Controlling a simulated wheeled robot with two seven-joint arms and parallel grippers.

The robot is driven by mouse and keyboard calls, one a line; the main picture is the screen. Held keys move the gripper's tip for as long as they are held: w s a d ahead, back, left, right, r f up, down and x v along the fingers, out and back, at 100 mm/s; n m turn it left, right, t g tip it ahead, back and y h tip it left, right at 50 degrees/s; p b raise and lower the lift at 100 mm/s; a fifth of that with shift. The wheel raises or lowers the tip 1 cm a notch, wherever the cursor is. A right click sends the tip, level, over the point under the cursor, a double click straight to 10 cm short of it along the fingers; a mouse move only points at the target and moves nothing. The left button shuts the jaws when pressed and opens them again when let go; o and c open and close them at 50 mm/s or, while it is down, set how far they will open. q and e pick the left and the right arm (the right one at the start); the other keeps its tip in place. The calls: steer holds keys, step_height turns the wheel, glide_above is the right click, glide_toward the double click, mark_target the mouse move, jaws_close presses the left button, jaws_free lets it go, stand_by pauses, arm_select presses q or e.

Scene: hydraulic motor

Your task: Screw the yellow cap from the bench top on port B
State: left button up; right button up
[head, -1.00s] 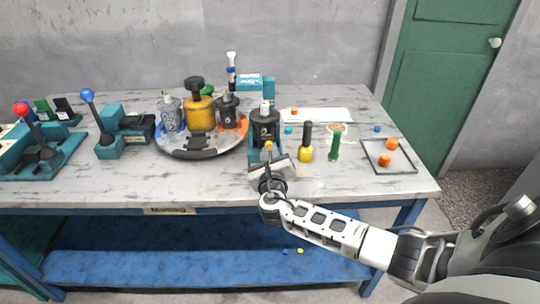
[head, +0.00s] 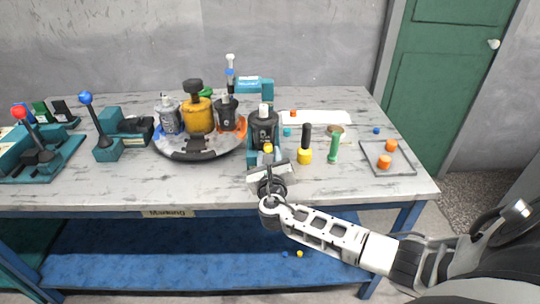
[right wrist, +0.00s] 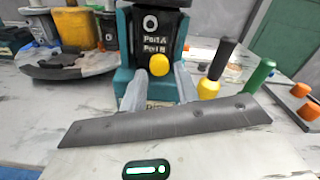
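The black motor (head: 264,128) stands upright in a teal holder (right wrist: 125,75), with "Port A" and "Port B" labels on its face. The yellow cap (right wrist: 158,65) is at the front just below the Port B label; it also shows in the head view (head: 268,149). Whether it is threaded in cannot be told. My right gripper (right wrist: 160,72) is in front of the motor, its fingers on either side of the cap with visible gaps, so it looks open. It also shows in the head view (head: 269,166). My left gripper is not in view.
A round tray (head: 200,155) with several parts is to the left. A tray with orange caps (head: 375,168) is at right. The bench front is mostly clear.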

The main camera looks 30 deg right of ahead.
steer(key=shift+p+v, duration=0.45)
steer(key=shift+v, duration=1.1)
steer(key=shift+d, duration=0.1)
steer(key=o, duration=0.6)
steer(key=shift+c, duration=0.2)
steer(key=shift+s, duration=0.15)
steer(key=shift+v, duration=2.9)
steer(key=shift+s+f, duration=0.15)
steer(key=shift+s, duration=0.05)
